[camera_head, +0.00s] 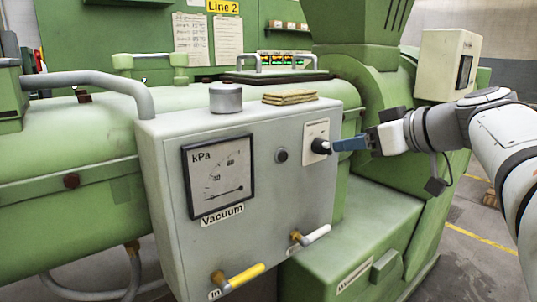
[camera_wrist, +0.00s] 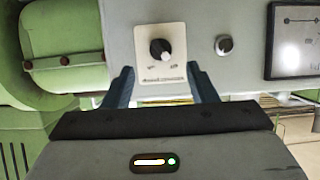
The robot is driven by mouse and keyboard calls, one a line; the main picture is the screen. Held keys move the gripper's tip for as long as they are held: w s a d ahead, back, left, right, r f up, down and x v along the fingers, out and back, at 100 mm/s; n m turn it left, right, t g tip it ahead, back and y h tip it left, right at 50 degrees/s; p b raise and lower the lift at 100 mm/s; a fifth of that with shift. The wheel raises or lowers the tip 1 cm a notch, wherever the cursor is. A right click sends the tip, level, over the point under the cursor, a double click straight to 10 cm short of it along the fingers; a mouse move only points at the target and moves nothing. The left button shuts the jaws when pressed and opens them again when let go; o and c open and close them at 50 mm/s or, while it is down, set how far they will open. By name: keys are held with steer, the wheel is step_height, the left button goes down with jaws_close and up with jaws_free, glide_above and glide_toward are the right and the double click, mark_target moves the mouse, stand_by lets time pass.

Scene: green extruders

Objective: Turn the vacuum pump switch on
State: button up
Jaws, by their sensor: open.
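The vacuum pump switch is a black rotary knob (camera_head: 320,146) on a pale plate (camera_head: 316,131), at the right of the grey control box's front. In the wrist view the knob (camera_wrist: 160,49) has a white mark near its lower right; the small labels below it are unreadable. My gripper (camera_head: 336,145) comes in from the right with its blue-grey fingers at the knob in the head view. In the wrist view my gripper (camera_wrist: 163,74) is open, one finger on each side of the plate, with the knob just beyond the fingertips. I cannot tell whether a finger touches it.
The grey box (camera_head: 275,195) carries a kPa vacuum gauge (camera_head: 218,175), a round button (camera_head: 281,156), a yellow-handled valve (camera_head: 240,279) and a white-handled valve (camera_head: 312,236). The green extruder (camera_head: 65,145) surrounds it. A grey pipe (camera_head: 105,82) arches at left.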

mark_target(329, 145)
steer(key=x, duration=0.7)
steer(key=shift+w+f, duration=0.1)
steer(key=c, duration=1)
